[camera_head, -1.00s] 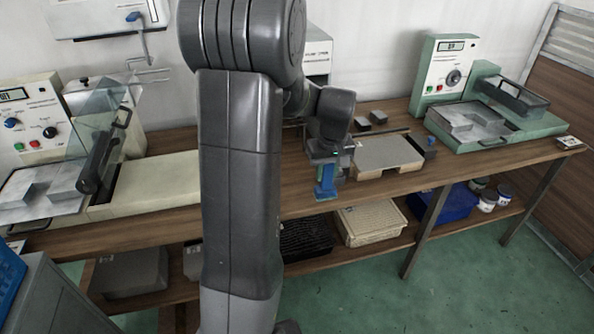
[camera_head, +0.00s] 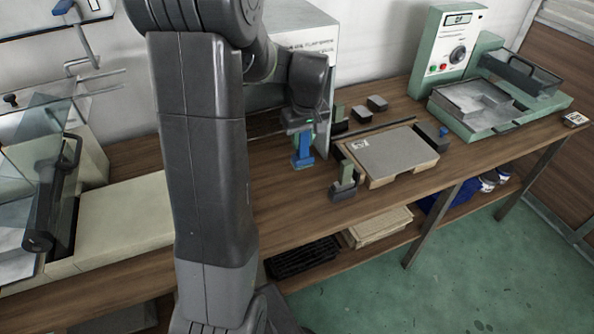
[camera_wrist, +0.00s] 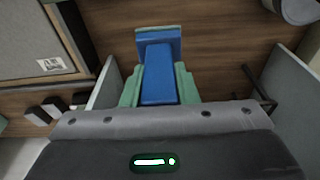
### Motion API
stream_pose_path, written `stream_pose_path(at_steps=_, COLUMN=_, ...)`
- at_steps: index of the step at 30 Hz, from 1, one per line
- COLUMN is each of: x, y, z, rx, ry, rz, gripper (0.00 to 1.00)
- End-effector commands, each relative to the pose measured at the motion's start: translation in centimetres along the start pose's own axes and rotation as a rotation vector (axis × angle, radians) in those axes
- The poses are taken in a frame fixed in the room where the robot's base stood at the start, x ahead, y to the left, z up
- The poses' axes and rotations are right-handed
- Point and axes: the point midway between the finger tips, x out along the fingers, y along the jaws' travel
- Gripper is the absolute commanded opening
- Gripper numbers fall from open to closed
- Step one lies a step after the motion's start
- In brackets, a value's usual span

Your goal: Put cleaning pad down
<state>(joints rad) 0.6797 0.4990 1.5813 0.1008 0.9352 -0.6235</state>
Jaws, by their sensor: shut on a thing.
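The cleaning pad, a blue upright handle with a flat blue base, shows below my wrist in the head view (camera_head: 302,158). In the wrist view the blue pad (camera_wrist: 160,45) is seen from above, its base toward the top of the picture. My gripper (camera_head: 301,134) is shut on the handle. Green pieces flank the handle on both sides in the wrist view, at my gripper (camera_wrist: 158,85). The pad is over the brown wooden bench (camera_head: 270,205); I cannot tell whether it touches the surface.
A grey panel on a light wooden base (camera_head: 392,153) lies right of the pad, with small posts (camera_head: 345,180) at its edge. Two dark blocks (camera_head: 377,103) lie behind it. A green machine (camera_head: 450,50) stands at the right. Bare bench lies in front of the pad.

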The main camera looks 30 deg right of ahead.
Motion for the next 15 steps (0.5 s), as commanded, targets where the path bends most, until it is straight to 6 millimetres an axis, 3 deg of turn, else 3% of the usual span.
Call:
stream_pose_path(at_steps=6, x=4.0, y=-0.1, z=0.7, rx=0.000, ry=-0.005, rz=-0.003, gripper=0.01)
stream_pose_path(at_steps=15, x=6.8, y=-0.1, z=1.1, rx=0.001, ry=-0.004, rz=-0.003, gripper=0.01)
